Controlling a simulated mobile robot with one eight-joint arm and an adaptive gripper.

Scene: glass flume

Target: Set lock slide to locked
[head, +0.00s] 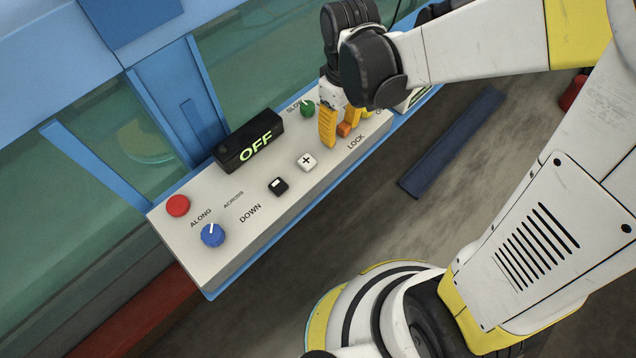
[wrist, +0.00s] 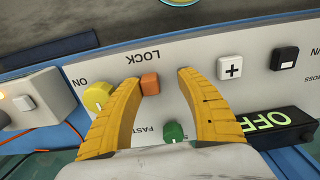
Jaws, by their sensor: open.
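The lock slide is a small orange block on the pale control panel, beside the word LOCK. In the wrist view the slide (wrist: 150,84) sits between the two yellow fingers of my gripper (wrist: 157,77), closer to the left finger. The right finger stands apart from it. In the head view my gripper (head: 341,132) points down at the panel, and the orange slide (head: 345,129) shows partly between the fingers. I cannot tell whether the left finger touches the slide. The slide's track and end marks are not clear.
A yellow knob (wrist: 97,96) stands just left of my left finger in the wrist view. A green knob (head: 307,108), plus button (head: 307,162), black button (head: 278,186), OFF display (head: 249,143), blue knob (head: 212,235) and red button (head: 177,205) share the panel.

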